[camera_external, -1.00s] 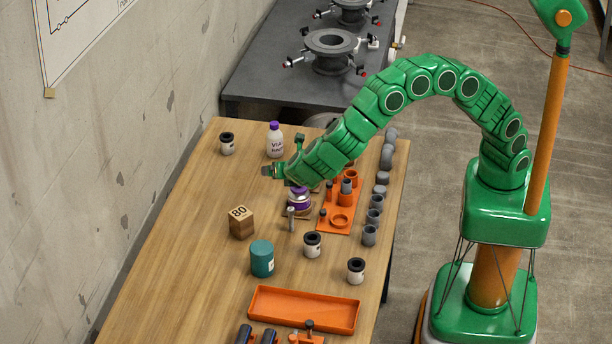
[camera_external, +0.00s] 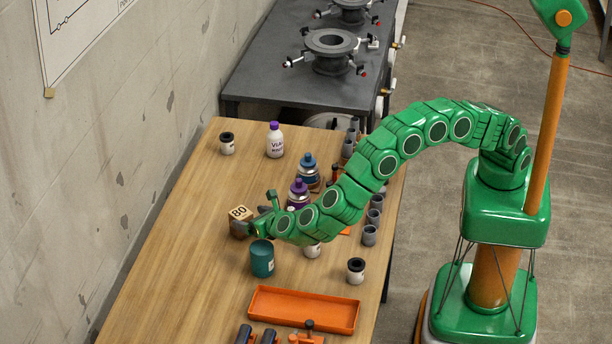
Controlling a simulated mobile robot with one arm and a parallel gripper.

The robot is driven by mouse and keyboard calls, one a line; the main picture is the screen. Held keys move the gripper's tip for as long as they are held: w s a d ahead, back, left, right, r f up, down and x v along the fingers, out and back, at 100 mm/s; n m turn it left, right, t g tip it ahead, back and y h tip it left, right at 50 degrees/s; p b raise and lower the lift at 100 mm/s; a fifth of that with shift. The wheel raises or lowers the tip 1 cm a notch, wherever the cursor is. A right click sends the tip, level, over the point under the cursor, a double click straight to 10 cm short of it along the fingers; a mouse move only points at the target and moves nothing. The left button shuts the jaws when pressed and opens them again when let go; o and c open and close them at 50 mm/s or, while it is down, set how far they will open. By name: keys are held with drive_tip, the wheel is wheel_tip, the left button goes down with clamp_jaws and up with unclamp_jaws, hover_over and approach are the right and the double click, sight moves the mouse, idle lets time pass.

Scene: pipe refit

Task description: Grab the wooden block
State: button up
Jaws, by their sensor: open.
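The wooden block (camera_external: 239,212), a small cube marked "80" on top, sits on the wooden table at the middle left. My gripper (camera_external: 252,226) is low over the table at the block's right side, with its jaws open. The jaws overlap the block's right part in this view. I cannot tell whether they touch it or straddle it. The block's lower right side is partly hidden by my gripper.
A teal cylinder (camera_external: 262,259) stands just in front of my gripper. Purple-capped (camera_external: 298,192) and blue-capped (camera_external: 308,168) bottles stand behind it. An orange tray (camera_external: 304,309) lies near the front. The table (camera_external: 185,235) left of the block is clear.

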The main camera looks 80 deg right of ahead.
sight(242, 214)
drive_tip(key=shift+x, duration=3.15)
drive_tip(key=shift+s+d+r, duration=0.1)
drive_tip(key=shift+d, duration=0.05)
drive_tip(key=c, duration=1.1)
drive_tip(key=shift+r, duration=0.15)
drive_tip(key=shift+c, duration=0.2)
